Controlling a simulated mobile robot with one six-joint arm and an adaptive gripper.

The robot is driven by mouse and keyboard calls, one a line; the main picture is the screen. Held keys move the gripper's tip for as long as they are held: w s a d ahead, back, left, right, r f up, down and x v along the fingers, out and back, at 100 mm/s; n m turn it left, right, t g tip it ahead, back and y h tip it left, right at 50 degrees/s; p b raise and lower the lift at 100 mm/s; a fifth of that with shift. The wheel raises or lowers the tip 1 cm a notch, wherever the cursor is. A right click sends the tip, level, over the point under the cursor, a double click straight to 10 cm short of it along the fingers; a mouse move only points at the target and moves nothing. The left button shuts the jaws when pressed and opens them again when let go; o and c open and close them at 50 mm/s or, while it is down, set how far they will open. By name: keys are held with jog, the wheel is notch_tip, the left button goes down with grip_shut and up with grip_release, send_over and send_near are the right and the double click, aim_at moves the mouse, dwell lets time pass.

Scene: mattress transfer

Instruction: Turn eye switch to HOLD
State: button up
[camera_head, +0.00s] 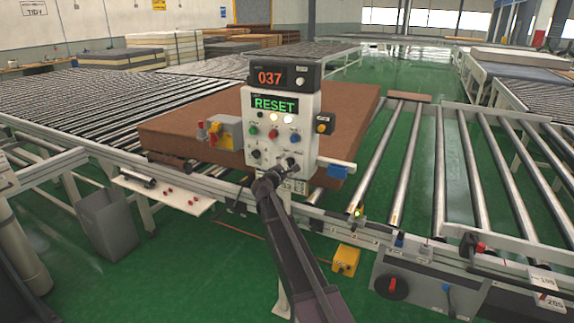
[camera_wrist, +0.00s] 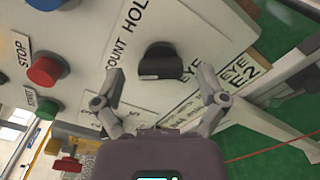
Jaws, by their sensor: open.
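The eye switch is a black rotary knob (camera_wrist: 161,62) on the white control panel (camera_head: 270,125), with COUNT, HOLD and EYE lettering around it in the wrist view. Which label its pointer faces is hard to tell. My gripper (camera_wrist: 160,71) is open, with one finger on each side of the knob and clear gaps between. Whether the fingertips reach the panel face is unclear. In the head view my gripper is at the panel's lower part, partly covering it.
A red STOP button (camera_wrist: 46,71), a green button (camera_wrist: 46,109) and a blue button (camera_wrist: 46,3) sit left of the knob. Displays read 037 (camera_head: 270,78) and RESET (camera_head: 274,105). A brown mattress (camera_head: 190,125) lies behind the panel on rollers.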

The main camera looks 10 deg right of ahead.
jog(key=shift+w+d, duration=0.4)
jog(key=shift+w, duration=0.15)
